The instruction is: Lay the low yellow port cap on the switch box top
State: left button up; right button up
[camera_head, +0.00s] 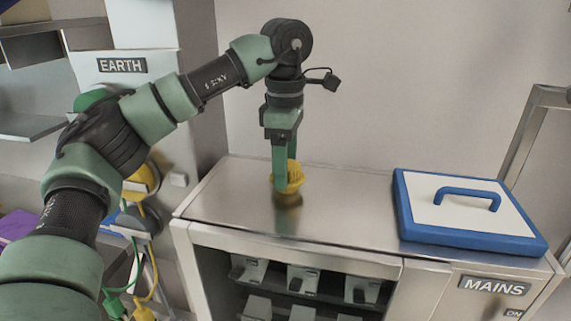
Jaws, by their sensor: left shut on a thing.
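The low yellow port cap (293,179) is between the fingers of my left gripper (284,176). The gripper points straight down and is shut on the cap, hiding part of it. The cap is over the left half of the metal switch box top (343,213), with a dark yellowish reflection just below it. I cannot tell whether the cap touches the top or is slightly above it. My right gripper is out of view.
A white lid with a blue rim and handle (465,212) lies on the right of the top. The top between cap and lid is clear. A wall stands behind. An EARTH cabinet (123,66) with cables is at the left. Open compartments with switches (303,278) are below.

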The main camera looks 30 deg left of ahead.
pick_arm(q)
jog(key=shift+s+d, duration=0.1)
jog(key=shift+s, duration=0.05)
jog(key=o, duration=1.7)
jog(key=shift+f, duration=0.1)
notch_tip(320, 180, up, 12)
jog(key=p, duration=0.1)
jog(key=shift+r+p, duration=0.2)
jog(key=shift+p, duration=0.1)
